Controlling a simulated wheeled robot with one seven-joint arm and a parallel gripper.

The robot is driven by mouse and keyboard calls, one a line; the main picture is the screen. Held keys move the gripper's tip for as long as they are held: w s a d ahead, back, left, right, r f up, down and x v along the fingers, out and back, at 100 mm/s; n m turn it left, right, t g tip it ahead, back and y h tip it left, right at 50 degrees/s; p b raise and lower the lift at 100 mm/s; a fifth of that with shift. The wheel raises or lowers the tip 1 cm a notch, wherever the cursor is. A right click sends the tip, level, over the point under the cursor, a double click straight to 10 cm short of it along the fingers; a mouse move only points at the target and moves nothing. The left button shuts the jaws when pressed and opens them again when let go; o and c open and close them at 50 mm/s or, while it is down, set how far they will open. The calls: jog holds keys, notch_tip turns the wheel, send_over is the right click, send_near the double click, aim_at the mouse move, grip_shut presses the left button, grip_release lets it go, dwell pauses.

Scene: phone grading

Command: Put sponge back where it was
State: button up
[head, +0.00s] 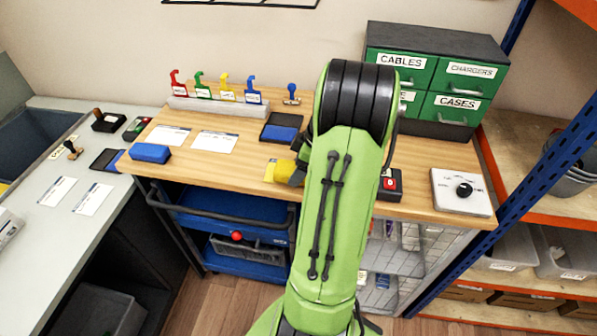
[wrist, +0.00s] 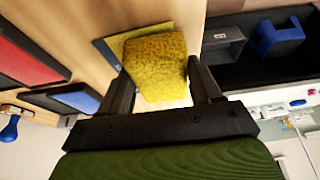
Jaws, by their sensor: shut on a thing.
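The yellow sponge (wrist: 157,62) is between the two fingers of my gripper (wrist: 160,72) in the wrist view, and the gripper is shut on it. In the head view the sponge (head: 286,168) shows beside my arm near the table's front edge, with my gripper (head: 298,173) partly hidden by the arm. A flat yellow square (wrist: 112,46) lies on the wooden table partly under the sponge in the wrist view; it also shows in the head view (head: 270,171). I cannot tell whether the sponge touches it.
The wooden table (head: 225,172) holds a dark tray with a blue pad (head: 282,132), white cards (head: 214,142), a blue block (head: 150,153) and a row of coloured stands (head: 227,90). A green drawer cabinet (head: 437,75) and a dial box (head: 462,191) stand right of my arm.

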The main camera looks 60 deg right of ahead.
jog(key=shift+f, duration=0.15)
jog(key=shift+f, duration=0.15)
jog(key=o, duration=1.1)
